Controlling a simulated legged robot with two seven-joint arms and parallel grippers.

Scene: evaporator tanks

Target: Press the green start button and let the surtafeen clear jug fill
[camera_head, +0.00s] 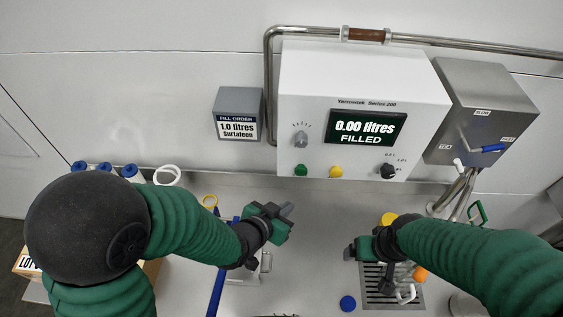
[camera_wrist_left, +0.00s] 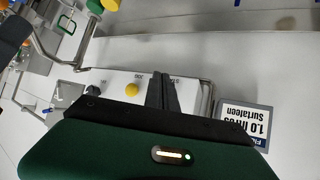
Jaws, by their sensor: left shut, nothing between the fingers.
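The white filling machine (camera_head: 362,75) has a green start button (camera_head: 300,170) at the lower left of its front. Its display (camera_head: 366,127) reads 0.00 litres FILLED. My left gripper (camera_head: 287,212) is below the green button, apart from it in the head view. In the left wrist view my shut, empty fingers (camera_wrist_left: 163,92) point at the panel beside the yellow button (camera_wrist_left: 131,90), and the green button is hidden there. My right gripper (camera_head: 350,252) is over the drain grate (camera_head: 377,298); its jaw state is unclear. I cannot clearly make out the clear jug.
A yellow button (camera_head: 336,171) and black knob (camera_head: 388,171) sit right of the green button. A grey box with a blue-handled valve (camera_head: 487,149) is at the right. The order sign (camera_head: 237,128) reads 1.0 litres Surtafeen. Blue-capped containers (camera_head: 130,172) stand at the left.

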